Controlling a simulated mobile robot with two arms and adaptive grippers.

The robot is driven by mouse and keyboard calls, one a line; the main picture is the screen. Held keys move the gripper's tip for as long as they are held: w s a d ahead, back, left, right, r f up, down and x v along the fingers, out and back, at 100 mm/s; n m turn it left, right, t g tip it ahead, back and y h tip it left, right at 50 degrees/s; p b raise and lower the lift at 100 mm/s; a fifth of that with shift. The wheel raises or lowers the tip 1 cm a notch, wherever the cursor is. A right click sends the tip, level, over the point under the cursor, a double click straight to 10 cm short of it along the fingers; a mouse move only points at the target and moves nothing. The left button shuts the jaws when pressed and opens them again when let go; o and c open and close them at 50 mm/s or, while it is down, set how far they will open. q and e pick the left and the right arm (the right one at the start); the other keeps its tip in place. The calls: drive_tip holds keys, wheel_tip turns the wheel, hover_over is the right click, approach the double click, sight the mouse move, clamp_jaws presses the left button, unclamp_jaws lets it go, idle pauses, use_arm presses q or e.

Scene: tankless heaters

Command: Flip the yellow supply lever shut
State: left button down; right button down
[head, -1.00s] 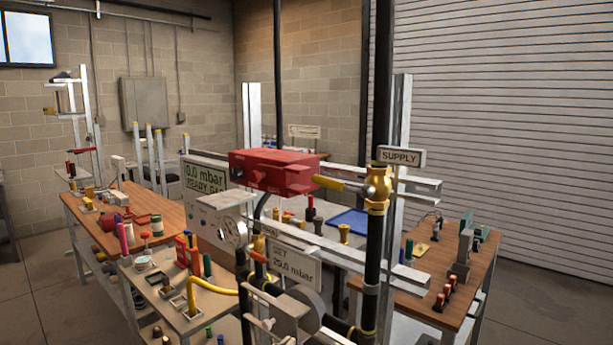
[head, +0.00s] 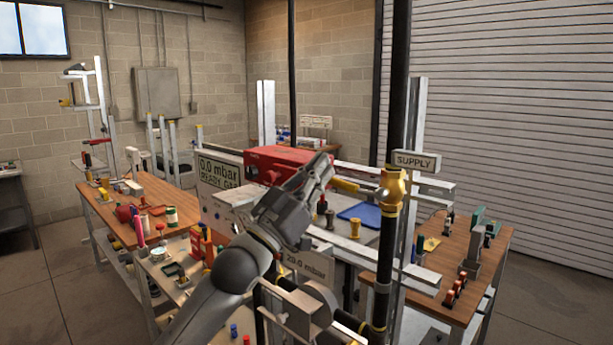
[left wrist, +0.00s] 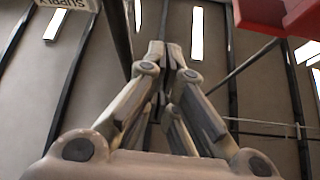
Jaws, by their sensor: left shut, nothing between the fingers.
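The yellow supply lever (head: 346,186) sticks out to the left from the brass valve (head: 391,188) on the dark upright pipe, roughly level and crosswise to the pipe. The SUPPLY sign (head: 415,161) is beside the valve. My left gripper (head: 322,164) is shut and empty, with its tips just left of and slightly above the lever's free end. I cannot tell whether they touch. In the left wrist view the shut fingers (left wrist: 165,50) point up, the SUPPLY sign (left wrist: 68,4) is top left, and the lever cannot be made out. My right gripper is out of view.
A red box (head: 272,160) is behind my left gripper, close to its left; it also shows in the left wrist view (left wrist: 285,14). A pressure display (head: 219,171) and a lower sign (head: 309,264) stand nearby. Metal rails (head: 425,188) run behind the pipe.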

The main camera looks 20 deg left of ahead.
sight(332, 184)
use_arm(q)
drive_tip(key=w+p, duration=0.1)
drive_tip(key=w+d+f, duration=0.1)
drive_tip(key=w+p, duration=0.1)
drive_tip(key=shift+w+d+f+p, duration=0.15)
drive_tip(key=shift+w+f+p, duration=0.2)
drive_tip(key=shift+w+f, duration=0.05)
drive_tip(key=shift+f+n+t+y+b, duration=0.3)
drive_tip(key=shift+f+n+y+b, duration=0.3)
drive_tip(key=shift+f+n, duration=0.25)
drive_tip(key=shift+w+f+n, duration=0.1)
drive_tip(key=shift+n, duration=0.25)
